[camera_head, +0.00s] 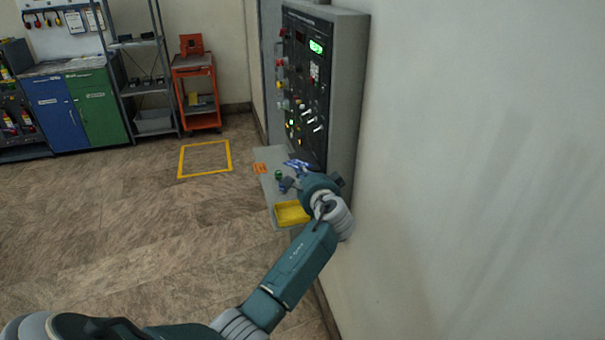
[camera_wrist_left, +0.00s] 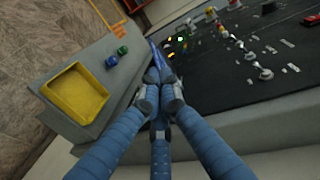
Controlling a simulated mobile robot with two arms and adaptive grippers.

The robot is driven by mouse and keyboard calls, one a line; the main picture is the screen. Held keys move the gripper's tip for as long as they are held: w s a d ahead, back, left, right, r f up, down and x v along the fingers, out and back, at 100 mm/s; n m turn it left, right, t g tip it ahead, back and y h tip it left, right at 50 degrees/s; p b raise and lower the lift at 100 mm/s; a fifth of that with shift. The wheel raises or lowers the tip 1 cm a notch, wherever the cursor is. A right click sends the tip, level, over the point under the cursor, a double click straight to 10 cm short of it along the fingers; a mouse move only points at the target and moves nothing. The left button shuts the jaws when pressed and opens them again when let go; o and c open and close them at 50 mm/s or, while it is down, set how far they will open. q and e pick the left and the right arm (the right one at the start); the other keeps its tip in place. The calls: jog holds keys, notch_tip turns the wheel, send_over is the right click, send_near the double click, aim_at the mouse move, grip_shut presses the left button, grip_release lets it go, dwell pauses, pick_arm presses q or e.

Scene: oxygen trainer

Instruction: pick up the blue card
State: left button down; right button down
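The blue card (camera_head: 299,163) shows as a small blue shape at the foot of the control panel, above the grey shelf. In the left wrist view the blue card (camera_wrist_left: 165,62) sticks out as a narrow blue strip beyond my fingertips. My left gripper (camera_head: 289,183) is over the shelf beside the panel. In the left wrist view the fingers of my left gripper (camera_wrist_left: 158,88) come together on the card's near end, which they hide. I cannot tell whether the card touches the shelf. My right gripper is not in view.
The grey shelf (camera_wrist_left: 90,50) holds a yellow tray (camera_wrist_left: 77,93), a green knob (camera_wrist_left: 123,50), a blue knob (camera_wrist_left: 111,61) and an orange item (camera_head: 261,168). The control panel (camera_head: 308,90) with switches and lights rises right behind it. A white wall borders the right.

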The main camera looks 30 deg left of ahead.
pick_arm(q)
jog(key=r+p+v, duration=0.1)
jog(key=p+v, duration=0.7)
jog(key=v, duration=0.6)
jog(key=shift+d+r, duration=0.15)
jog(key=shift+r, duration=0.35)
